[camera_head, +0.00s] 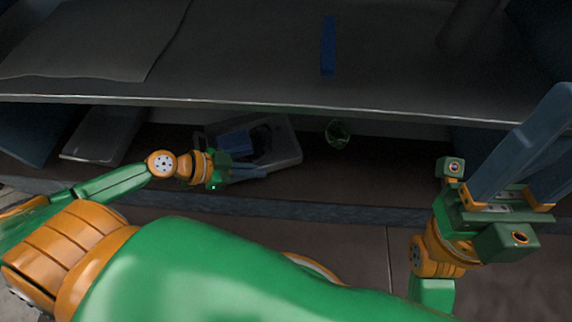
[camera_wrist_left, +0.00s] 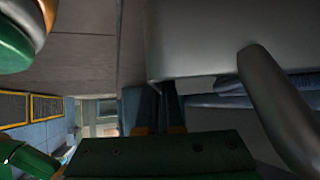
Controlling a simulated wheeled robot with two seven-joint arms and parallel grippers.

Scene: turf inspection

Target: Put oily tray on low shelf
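A grey tray (camera_head: 287,152) with a dark patch, seemingly the oily tray, is at the low shelf level, under the upper shelf. A blue item (camera_head: 235,142) lies in it. My left gripper (camera_head: 262,173) is at the tray's near edge. In the left wrist view its fingers (camera_wrist_left: 160,100) are close together with the pale tray (camera_wrist_left: 200,40) at their tips; they look shut on its rim, though the contact is partly hidden. My right gripper (camera_head: 528,150) is empty, its two long blue fingers apart, at the right in front of the shelf.
The upper shelf (camera_head: 250,65) overhangs the low one and its front edge is close above my left gripper. It carries a grey sheet (camera_head: 85,40) and a blue bar (camera_head: 328,45). On the low shelf, another tray (camera_head: 100,135) is left and a green glass-like container (camera_head: 337,133) right.

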